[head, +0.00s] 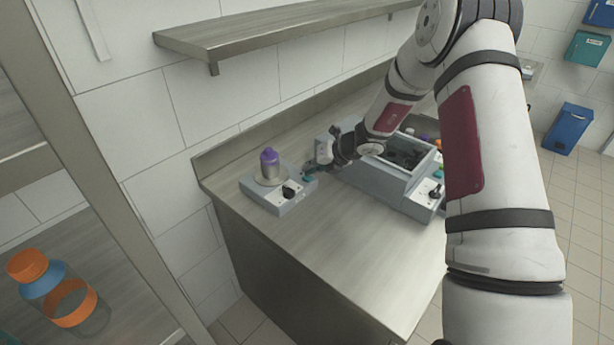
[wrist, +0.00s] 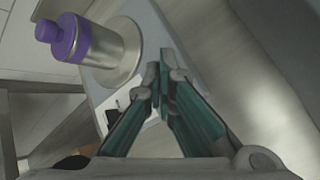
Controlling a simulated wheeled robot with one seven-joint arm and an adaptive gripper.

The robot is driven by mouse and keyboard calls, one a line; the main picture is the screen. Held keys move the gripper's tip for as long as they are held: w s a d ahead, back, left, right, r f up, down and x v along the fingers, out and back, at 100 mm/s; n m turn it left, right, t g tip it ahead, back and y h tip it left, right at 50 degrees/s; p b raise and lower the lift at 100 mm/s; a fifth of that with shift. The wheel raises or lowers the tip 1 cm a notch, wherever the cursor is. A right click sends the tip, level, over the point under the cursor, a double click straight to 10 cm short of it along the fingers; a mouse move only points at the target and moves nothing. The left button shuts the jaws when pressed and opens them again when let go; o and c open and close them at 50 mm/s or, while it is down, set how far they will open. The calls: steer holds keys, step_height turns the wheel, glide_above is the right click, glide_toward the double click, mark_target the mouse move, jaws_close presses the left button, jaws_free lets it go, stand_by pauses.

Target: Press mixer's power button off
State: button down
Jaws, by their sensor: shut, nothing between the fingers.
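The mixer (head: 276,205) is a low grey box on the near left end of the metal counter. It has a round metal plate with a purple-capped container (head: 269,165) standing on it, and a black control on its front panel (head: 289,190). My gripper (head: 309,175) is just right of the mixer, close to its right edge. In the wrist view my gripper (wrist: 163,72) is shut with nothing between its teal fingers, over the mixer's edge. The container (wrist: 82,38) and round plate (wrist: 128,60) lie to its left. The power button is partly hidden behind the left finger.
A larger grey machine (head: 394,185) with an open bin stands right of the mixer. A shelf (head: 270,35) hangs on the wall above. The counter (head: 340,235) in front is clear. A bottle with an orange cap (head: 62,290) stands at lower left.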

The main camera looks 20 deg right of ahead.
steer(key=shift+r, duration=0.6)
steer(key=shift+r, duration=0.1)
steer(key=shift+r+p, duration=0.9)
steer(key=shift+r, duration=2)
